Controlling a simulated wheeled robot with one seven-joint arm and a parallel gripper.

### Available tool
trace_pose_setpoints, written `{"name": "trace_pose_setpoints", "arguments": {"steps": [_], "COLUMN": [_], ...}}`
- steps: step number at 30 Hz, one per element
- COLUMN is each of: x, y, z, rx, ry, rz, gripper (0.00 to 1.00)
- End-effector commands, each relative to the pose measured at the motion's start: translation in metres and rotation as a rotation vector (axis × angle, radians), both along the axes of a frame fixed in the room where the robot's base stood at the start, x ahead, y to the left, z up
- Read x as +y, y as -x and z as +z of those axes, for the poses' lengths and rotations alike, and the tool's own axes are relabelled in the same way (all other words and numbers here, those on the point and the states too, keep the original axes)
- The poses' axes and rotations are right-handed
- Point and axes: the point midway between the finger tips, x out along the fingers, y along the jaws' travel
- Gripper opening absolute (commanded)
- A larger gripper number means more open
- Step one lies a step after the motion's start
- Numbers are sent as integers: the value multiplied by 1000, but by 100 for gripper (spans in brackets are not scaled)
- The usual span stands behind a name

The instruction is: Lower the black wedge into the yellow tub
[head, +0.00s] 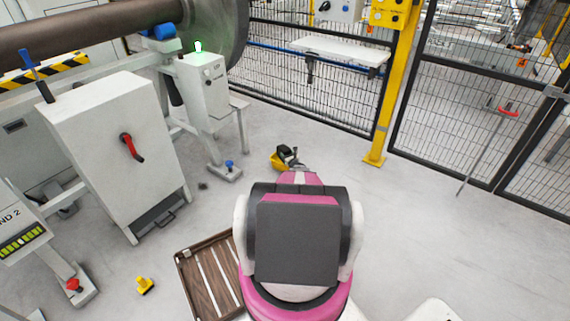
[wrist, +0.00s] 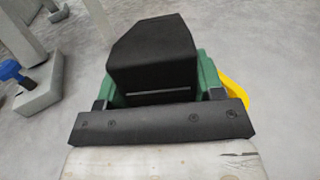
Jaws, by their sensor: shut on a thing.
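The black wedge (wrist: 155,55) fills the middle of the wrist view, between the green finger pads of my gripper (wrist: 155,92). My gripper is shut on it. In the head view the wedge (head: 286,152) shows small beyond my arm, and my gripper (head: 296,164) is partly hidden by my arm. The yellow tub (head: 277,163) is on the floor there, behind and left of the gripper. In the wrist view only a yellow edge of the tub (wrist: 233,88) shows, right of the wedge and lower.
A wooden slatted pallet (head: 209,278) lies left of my arm. A grey cabinet with a red handle (head: 118,150) and a machine foot with a blue knob (head: 228,170) stand left. A yellow post (head: 390,90) and mesh fence stand behind. Floor at right is clear.

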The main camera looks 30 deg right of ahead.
Motion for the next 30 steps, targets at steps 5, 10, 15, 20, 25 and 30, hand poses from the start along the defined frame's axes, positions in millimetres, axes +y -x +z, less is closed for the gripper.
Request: {"name": "trace_pose_setpoints", "arguments": {"steps": [5, 10, 15, 20, 25, 30], "x": [0, 0, 0, 0, 0, 0], "y": [0, 0, 0, 0, 0, 0], "z": [-1, -4, -6, -6, -6, -7], "rx": [-2, -2, -2, -2, -2, -1], "ry": [0, 0, 0, 0, 0, 0], "rz": [0, 0, 0, 0, 0, 0], "gripper": [23, 23, 23, 23, 81, 91]}}
